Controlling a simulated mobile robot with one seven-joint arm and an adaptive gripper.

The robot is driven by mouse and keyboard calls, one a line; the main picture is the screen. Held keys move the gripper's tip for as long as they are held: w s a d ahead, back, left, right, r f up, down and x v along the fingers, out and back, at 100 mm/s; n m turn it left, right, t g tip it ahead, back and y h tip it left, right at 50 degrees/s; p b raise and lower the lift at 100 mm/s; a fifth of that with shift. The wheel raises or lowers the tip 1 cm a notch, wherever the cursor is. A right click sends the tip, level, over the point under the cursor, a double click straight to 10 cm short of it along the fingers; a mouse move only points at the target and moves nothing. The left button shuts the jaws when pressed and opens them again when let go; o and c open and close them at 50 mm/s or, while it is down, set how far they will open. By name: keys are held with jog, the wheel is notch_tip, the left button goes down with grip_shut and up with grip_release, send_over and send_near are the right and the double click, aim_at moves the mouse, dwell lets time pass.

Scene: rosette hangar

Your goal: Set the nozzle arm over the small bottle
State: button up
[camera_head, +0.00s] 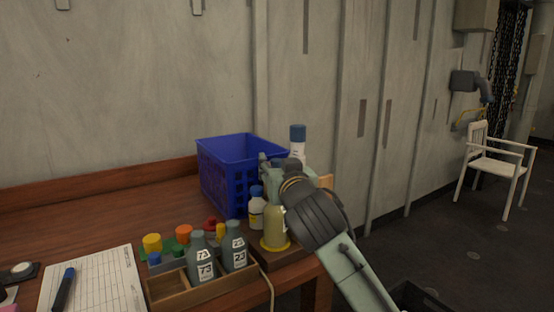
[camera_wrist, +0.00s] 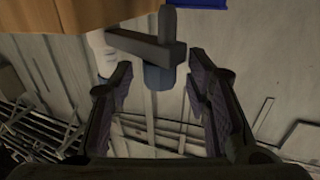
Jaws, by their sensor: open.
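A small pale-yellow bottle (camera_head: 274,224) stands upright on a yellow disc (camera_head: 275,247) at the right end of the desk, partly behind my arm. In the wrist view, a dark grey angled bar (camera_wrist: 150,45), which looks like the nozzle arm, lies just ahead of and partly between my fingertips. My gripper (camera_wrist: 160,68) is open, its two fingers apart, with nothing clasped. In the head view my wrist covers the area above the bottle. I cannot tell there where the nozzle points.
A blue crate (camera_head: 224,183) stands behind. A white bottle with a blue cap (camera_head: 256,210) is beside the small bottle, and a taller blue-capped can (camera_head: 298,143) is behind my wrist. A wooden tray (camera_head: 180,290) with grey bottles (camera_head: 202,262) and a paper sheet (camera_head: 95,280) lie left.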

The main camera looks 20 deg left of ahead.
jog(key=shift+w+a, duration=0.35)
jog(key=shift+w, duration=0.2)
jog(key=shift+c, duration=0.5)
jog(key=c, duration=0.5)
jog(key=shift+d, duration=0.1)
grip_shut()
